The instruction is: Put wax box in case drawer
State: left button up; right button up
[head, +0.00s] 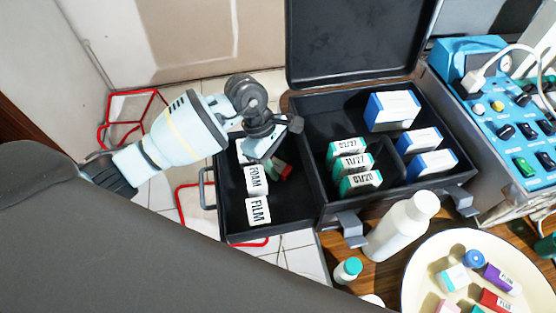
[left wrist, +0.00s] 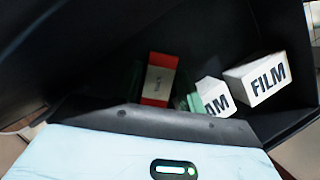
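The case drawer (head: 290,217) is pulled out to the left of the open black case. My left gripper (head: 277,163) reaches down into it. A red and white box (left wrist: 157,79) sits between its fingers in the left wrist view; its small label is unreadable, so I cannot confirm it is the wax box. The box's red end (head: 285,172) shows below the gripper in the head view. Whether the fingers press on it is unclear. A FOAM box (head: 256,181) and a FILM box (head: 258,211) lie beside it in the drawer. My right gripper is out of view.
The case (head: 322,197) holds several green-and-white dated boxes (head: 352,163) and blue-and-white boxes (head: 394,108). A white bottle (head: 400,228) and a plate (head: 418,265) of small items stand in front. A blue device (head: 500,100) is at right. The drawer's right part looks free.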

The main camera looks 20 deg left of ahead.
pick_arm(q)
jog(key=shift+r, duration=0.1)
jog(key=shift+r, duration=0.3)
jog(key=v, duration=1.1)
jog(key=shift+r, duration=0.25)
jog(key=shift+w+a, duration=0.1)
